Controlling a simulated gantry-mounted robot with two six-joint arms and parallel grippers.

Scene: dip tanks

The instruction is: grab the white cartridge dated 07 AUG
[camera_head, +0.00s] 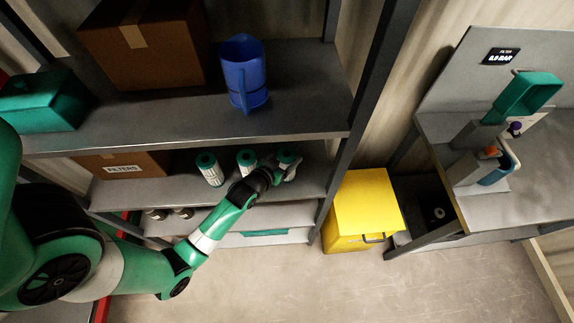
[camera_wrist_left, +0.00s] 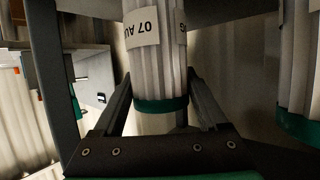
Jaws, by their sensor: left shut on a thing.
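The white cartridge dated 07 AUG (camera_wrist_left: 158,70) is pleated white with a green end band. Its label shows upside down in the left wrist view, reading "07 AU" with the rest cut off by the curve. My left gripper (camera_wrist_left: 160,95) is shut on it, one finger on each side. In the head view the gripper (camera_head: 286,172) is at the rightmost cartridge (camera_head: 289,157) on the middle shelf, partly covering it. Two similar cartridges stand to its left, one at the left (camera_head: 210,170) and one in the middle (camera_head: 246,160). My right gripper is out of view.
The upper shelf (camera_head: 180,122) hangs above with a blue jug (camera_head: 243,72), a cardboard box (camera_head: 146,40) and a green box (camera_head: 40,103). A FILTERS box (camera_head: 125,164) sits left of the cartridges. A yellow bin (camera_head: 362,205) stands right of the rack. A neighbouring cartridge (camera_wrist_left: 300,70) is close.

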